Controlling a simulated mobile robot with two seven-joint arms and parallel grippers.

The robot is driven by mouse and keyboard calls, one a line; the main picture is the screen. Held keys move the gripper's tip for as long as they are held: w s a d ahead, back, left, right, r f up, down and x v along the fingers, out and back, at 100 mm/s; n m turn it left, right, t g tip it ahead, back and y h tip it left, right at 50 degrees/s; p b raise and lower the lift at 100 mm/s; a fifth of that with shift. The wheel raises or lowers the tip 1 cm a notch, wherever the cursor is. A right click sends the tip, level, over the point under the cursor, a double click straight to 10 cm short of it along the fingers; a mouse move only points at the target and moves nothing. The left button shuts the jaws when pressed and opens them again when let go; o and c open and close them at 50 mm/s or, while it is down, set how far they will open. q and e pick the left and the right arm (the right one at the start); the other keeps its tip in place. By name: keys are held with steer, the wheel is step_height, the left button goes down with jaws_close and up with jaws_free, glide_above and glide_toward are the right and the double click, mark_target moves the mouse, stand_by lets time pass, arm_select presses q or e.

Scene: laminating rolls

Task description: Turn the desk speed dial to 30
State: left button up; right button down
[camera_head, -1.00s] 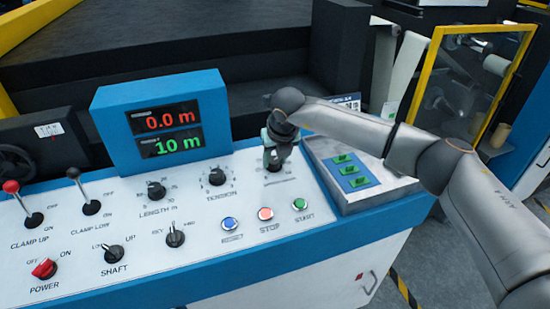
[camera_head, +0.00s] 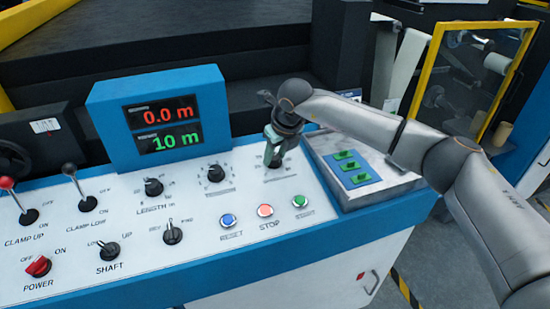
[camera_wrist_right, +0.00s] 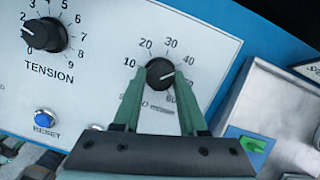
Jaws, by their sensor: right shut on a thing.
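The speed dial (camera_wrist_right: 160,73) is a round black knob on the white desk panel, with the numbers 10 to 60 printed around it. Its white pointer mark points right, roughly between 40 and 50. My right gripper (camera_wrist_right: 158,95) has its two green fingers on either side of the knob, shut on it. In the head view the right gripper (camera_head: 273,158) reaches down onto the panel at the right and hides most of the dial. My left gripper is not in view.
The tension knob (camera_head: 215,174) sits to the left of the dial. Blue reset (camera_head: 228,221), red stop (camera_head: 265,210) and green start (camera_head: 299,201) buttons lie in front. A grey box with green switches (camera_head: 352,169) stands to the right. The display (camera_head: 163,124) reads 0.0 m and 10 m.

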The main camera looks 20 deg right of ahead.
steer(key=n+y+b, duration=0.1)
steer(key=n, duration=0.3)
steer(key=shift+w+d+n+g, duration=0.1)
steer(key=shift+n+g, duration=0.2)
steer(key=n, duration=0.4)
steer(key=shift+w+r+n+g+y, duration=0.1)
steer(key=shift+n+g+y, duration=0.2)
steer(key=shift+c, duration=2.2)
jaws_free()
steer(key=b+v, duration=0.1)
steer(key=v, duration=1.1)
steer(key=shift+r, duration=0.25)
steer(key=shift+f, duration=0.1)
